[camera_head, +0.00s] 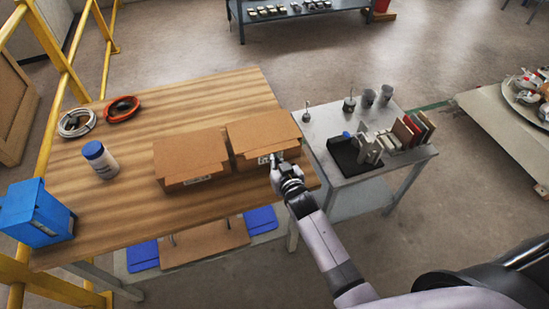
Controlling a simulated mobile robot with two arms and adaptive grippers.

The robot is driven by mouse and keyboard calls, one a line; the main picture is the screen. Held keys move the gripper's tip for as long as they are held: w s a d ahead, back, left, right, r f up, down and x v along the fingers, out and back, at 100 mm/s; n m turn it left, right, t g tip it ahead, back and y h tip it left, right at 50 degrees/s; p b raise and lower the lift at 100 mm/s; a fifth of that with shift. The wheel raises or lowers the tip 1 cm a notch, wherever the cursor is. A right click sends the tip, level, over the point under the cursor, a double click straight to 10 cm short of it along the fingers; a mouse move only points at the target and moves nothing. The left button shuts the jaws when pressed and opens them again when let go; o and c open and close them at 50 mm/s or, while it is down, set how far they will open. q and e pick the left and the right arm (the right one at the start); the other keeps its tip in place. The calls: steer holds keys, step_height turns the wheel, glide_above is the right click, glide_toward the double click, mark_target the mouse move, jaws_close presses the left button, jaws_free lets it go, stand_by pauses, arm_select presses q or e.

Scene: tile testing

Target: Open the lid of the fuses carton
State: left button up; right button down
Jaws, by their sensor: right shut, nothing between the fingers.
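Two brown cardboard cartons stand side by side on the wooden table. Both lids look closed. The left carton (190,155) has a small label on its front, and so does the right carton (262,133). The print is too small to read, so I cannot tell which one holds fuses. My right gripper (276,161) is shut and empty at the front edge of the right carton, near its label. I cannot tell whether it touches the carton. My left gripper is not in view.
The wooden table (120,215) also holds a white jar with a blue lid (99,158), a blue box (36,214), a white cable coil (76,123) and a red cable coil (122,109). A grey metal table (345,184) with a black tray (350,158) and several tiles stands to the right.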

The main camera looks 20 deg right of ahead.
mark_target(270, 144)
steer(key=shift+w+r+p, duration=0.45)
steer(key=shift+r+p, duration=0.15)
steer(key=shift+r, duration=0.1)
steer(key=shift+w+r+p, duration=0.4)
steer(key=shift+r+p, duration=0.15)
steer(key=shift+r, duration=0.15)
steer(key=shift+w+r+p, duration=0.15)
steer(key=shift+r+p, duration=0.6)
steer(key=shift+r, duration=0.05)
steer(key=shift+w+r+p, duration=0.15)
steer(key=shift+r+p, duration=0.55)
steer(key=shift+r, duration=0.05)
steer(key=shift+f, duration=0.1)
